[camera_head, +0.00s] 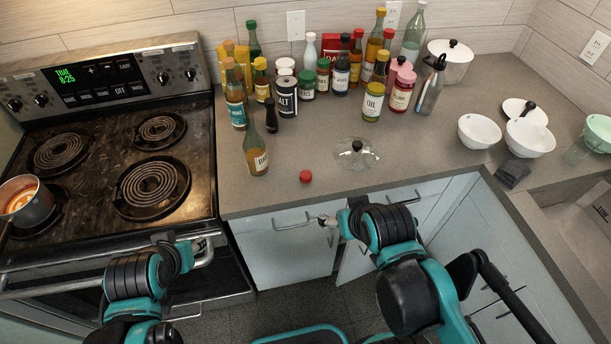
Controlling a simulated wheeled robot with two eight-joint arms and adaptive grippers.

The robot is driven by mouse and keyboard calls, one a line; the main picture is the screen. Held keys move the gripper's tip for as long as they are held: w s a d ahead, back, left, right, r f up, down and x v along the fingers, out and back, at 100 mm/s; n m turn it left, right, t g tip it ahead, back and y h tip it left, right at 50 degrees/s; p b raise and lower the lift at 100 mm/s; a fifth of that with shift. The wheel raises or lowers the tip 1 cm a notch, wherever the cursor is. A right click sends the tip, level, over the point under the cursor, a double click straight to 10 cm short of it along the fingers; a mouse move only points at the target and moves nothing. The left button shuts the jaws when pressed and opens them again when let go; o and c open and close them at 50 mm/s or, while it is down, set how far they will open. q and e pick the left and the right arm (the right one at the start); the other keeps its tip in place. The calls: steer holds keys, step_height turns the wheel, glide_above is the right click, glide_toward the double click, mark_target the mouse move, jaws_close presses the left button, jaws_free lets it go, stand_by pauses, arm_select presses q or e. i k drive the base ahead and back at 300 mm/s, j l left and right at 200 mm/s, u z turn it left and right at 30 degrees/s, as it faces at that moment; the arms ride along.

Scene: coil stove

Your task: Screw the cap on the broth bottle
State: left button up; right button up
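A bottle with brown liquid and a pale label (257,155) stands upright near the counter's front left, beside the stove. No cap shows on its neck. I take it as the broth bottle, but its label is too small to read surely. A red cap (306,177) lies on the counter near the front edge, to the bottle's right and apart from it. My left gripper (206,250) is low in front of the oven, left of the bottle. My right gripper (325,220) is in front of the cabinets, below the counter edge. The fingers of both are too small to judge.
Several bottles and jars (340,75) crowd the back of the counter. A glass lid (356,152) lies right of the cap. A pot (26,202) sits on the coil stove (105,160). White bowls (479,131) stand at right. The counter around the cap is clear.

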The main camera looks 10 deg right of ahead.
mark_target(254, 147)
steer(key=u, duration=1.7)
steer(key=k+l, duration=0.25)
steer(key=l, duration=0.2)
steer(key=k+l, duration=0.3)
steer(key=l, duration=0.15)
